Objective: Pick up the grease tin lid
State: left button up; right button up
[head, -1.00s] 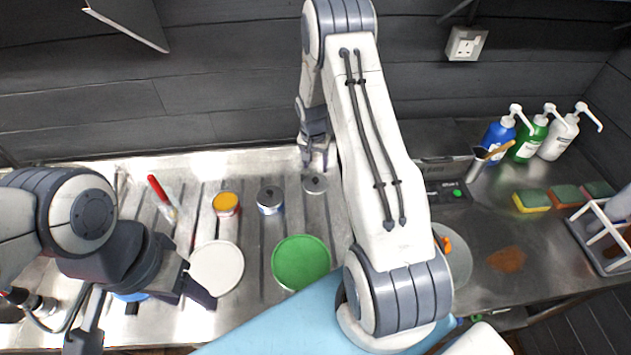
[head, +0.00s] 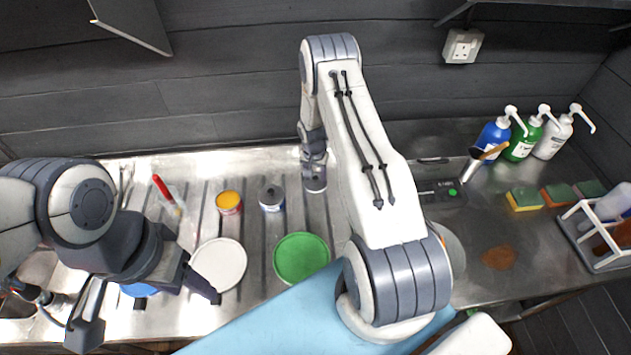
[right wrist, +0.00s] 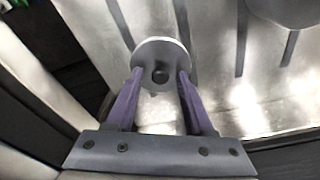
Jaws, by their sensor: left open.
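A small round grey lid with a dark knob at its middle, which I take for the grease tin lid (head: 315,187), lies on the ribbed metal drainer. My right gripper (head: 316,172) is right above it, pointing down. In the right wrist view the lid (right wrist: 160,52) shows at the fingertips of my right gripper (right wrist: 160,75). The fingers stand apart, one on each side of the knob, with a gap to it. Whether the tips touch the lid I cannot tell. My left gripper (head: 150,316) is open and empty at the front left.
An orange-topped tin (head: 229,202) and a grey-topped tin (head: 271,198) stand left of the lid. A white disc (head: 219,264) and a green disc (head: 301,258) lie in front. Pump bottles (head: 525,138) and sponges (head: 525,199) are at the right.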

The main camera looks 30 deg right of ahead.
grip_shut()
jog(key=shift+r, duration=0.1)
